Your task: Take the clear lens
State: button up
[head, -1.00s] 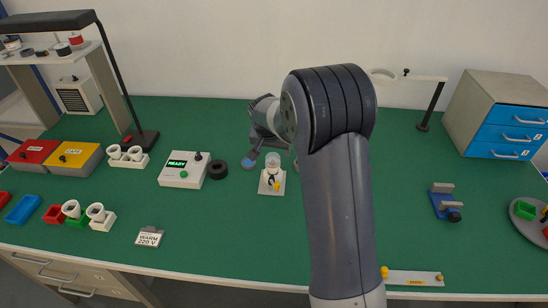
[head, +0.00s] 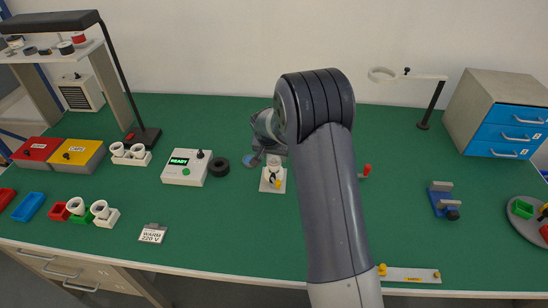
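A small white stand (head: 273,186) with a yellow knob stands on the green bench just left of my arm. A pale, clear-looking piece (head: 273,162) shows at its top; it may be the clear lens, but it is too small and too covered to be sure. My gripper (head: 268,154) is pointed down over the stand, at or just above its top. My wrist and forearm cover much of it. I cannot tell whether the fingers touch the pale piece or are closed on it.
A tester reading READY (head: 187,167) and a black ring (head: 219,166) are left of the stand. A red-handled item (head: 366,171) lies right of my forearm. A blue clamp (head: 443,200) is further right. The bench front between the warning card (head: 152,234) and my arm is clear.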

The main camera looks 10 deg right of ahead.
jog(key=c, duration=0.6)
jog(key=shift+r, duration=0.1)
notch_tip(320, 180, up, 14)
jog(key=p, duration=0.1)
jog(key=shift+r, duration=0.2)
dwell(0.5)
